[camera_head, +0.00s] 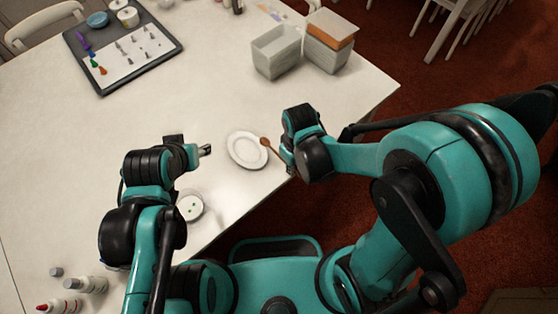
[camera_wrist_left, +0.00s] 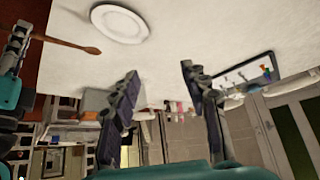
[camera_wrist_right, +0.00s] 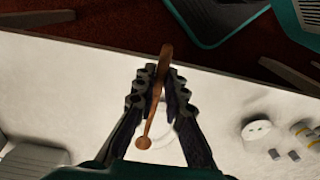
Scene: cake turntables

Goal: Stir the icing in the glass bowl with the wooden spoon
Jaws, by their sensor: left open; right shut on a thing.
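The wooden spoon (camera_head: 271,149) is in my right gripper (camera_head: 288,156), which is shut on its handle at the table's front edge. In the right wrist view the spoon (camera_wrist_right: 153,112) runs between the fingers, with its round head toward the table. The spoon (camera_wrist_left: 72,43) also shows in the left wrist view, its head near the white plate (camera_wrist_left: 119,23). My left gripper (camera_head: 205,150) is open and empty, left of the plate (camera_head: 247,150) in the head view. I cannot make out a glass bowl with icing in any view.
A small white disc (camera_head: 190,206) with green dots lies near the front edge. Bottles (camera_head: 85,284) stand at lower left. A dark tray (camera_head: 160,63) with piping tips is at the back left, and bins (camera_head: 276,55) at the back right.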

